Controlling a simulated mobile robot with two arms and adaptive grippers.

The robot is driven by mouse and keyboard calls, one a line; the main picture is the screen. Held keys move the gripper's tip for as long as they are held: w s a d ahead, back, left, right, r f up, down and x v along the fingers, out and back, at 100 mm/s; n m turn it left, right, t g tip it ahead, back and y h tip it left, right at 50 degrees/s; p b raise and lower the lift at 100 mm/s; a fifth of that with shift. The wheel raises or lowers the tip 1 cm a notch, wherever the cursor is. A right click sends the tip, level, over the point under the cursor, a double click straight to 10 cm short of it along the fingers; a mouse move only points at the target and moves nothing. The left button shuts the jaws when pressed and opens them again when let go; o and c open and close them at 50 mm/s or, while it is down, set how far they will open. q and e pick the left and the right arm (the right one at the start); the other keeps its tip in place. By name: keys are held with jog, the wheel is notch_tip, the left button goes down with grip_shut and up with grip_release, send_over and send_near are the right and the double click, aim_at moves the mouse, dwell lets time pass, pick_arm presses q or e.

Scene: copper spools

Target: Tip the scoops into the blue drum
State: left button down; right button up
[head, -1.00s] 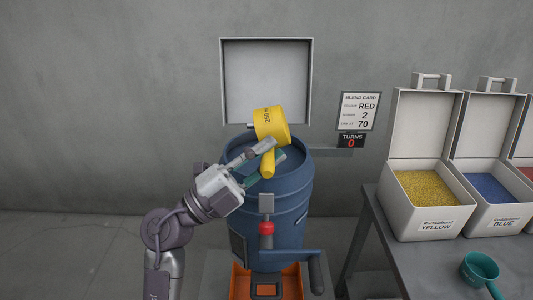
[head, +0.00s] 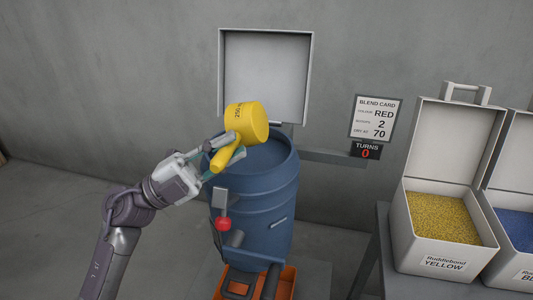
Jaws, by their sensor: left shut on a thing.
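The blue drum (head: 270,205) stands in the middle of the head view, its top facing up. My left gripper (head: 228,150) is shut on the handle of a yellow scoop (head: 246,122). The scoop is held above the left and back part of the drum's top, tilted, with its closed side toward me. Its mouth and any contents are hidden. A grey square lid (head: 265,75) stands up behind the drum. My right gripper is not in view.
Open bins of yellow granules (head: 443,217) and blue granules (head: 518,226) stand at right. An orange tray (head: 285,283) lies below the drum.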

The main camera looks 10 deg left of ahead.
pick_arm(q)
jog(key=shift+s+r, duration=0.1)
jog(key=shift+r, duration=0.05)
jog(key=r+m+g+y+p, duration=0.1)
jog(key=p, duration=0.2)
jog(key=shift+a+r, duration=0.1)
jog(key=shift+r, duration=0.2)
jog(key=p, duration=0.1)
jog(key=r+m+g+y+p, duration=0.1)
jog(key=shift+s+d+r+p, duration=0.1)
jog(key=shift+d+r+p, duration=0.1)
jog(key=shift+d+p, duration=0.1)
jog(key=d+m+g+y+p, duration=0.1)
jog(key=m+y+p, duration=0.1)
jog(key=y+p, duration=0.3)
jog(key=d+r+m+g+y+p, duration=0.1)
jog(key=m+y+p, duration=0.1)
jog(key=y+p, duration=0.4)
jog(key=d+m+g+y+p, duration=0.1)
jog(key=y+p, duration=0.4)
jog(key=p, duration=0.4)
jog(key=shift+d+r+m+y, duration=0.25)
jog(key=shift+r+m+y, duration=0.1)
jog(key=shift+m+y, duration=0.05)
jog(key=shift+g, duration=0.3)
jog(key=shift+r, duration=2)
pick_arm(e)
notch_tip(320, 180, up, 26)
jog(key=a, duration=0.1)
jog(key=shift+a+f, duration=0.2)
